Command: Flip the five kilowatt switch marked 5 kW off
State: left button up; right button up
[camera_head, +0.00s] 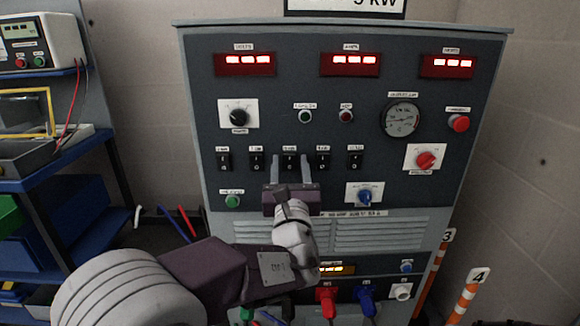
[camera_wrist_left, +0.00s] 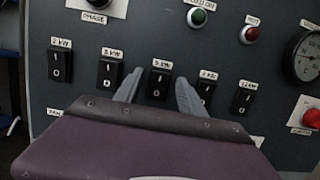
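The 5 kW switch (camera_wrist_left: 157,87) is the middle black rocker in a row of several on the dark panel, with a white label above it. In the head view the same switch (camera_head: 290,164) sits between my left gripper's fingers. My left gripper (camera_head: 289,157) is open and empty, its two grey fingers pointing at the panel. In the left wrist view the fingers (camera_wrist_left: 158,77) stand on either side of the switch. I cannot tell whether they touch the panel, or which way the rocker is tilted. My right gripper is not in view.
Neighbouring rockers (camera_wrist_left: 109,73) (camera_wrist_left: 205,92) sit close on both sides. Above are a black knob (camera_head: 238,117) and red displays (camera_head: 350,62). A blue knob (camera_head: 364,196) and red knob (camera_head: 425,160) are at the right. A blue shelf (camera_head: 70,165) stands left.

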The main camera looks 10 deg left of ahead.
pick_arm(q)
jog(key=p+v, duration=0.1)
jog(key=v, duration=0.8)
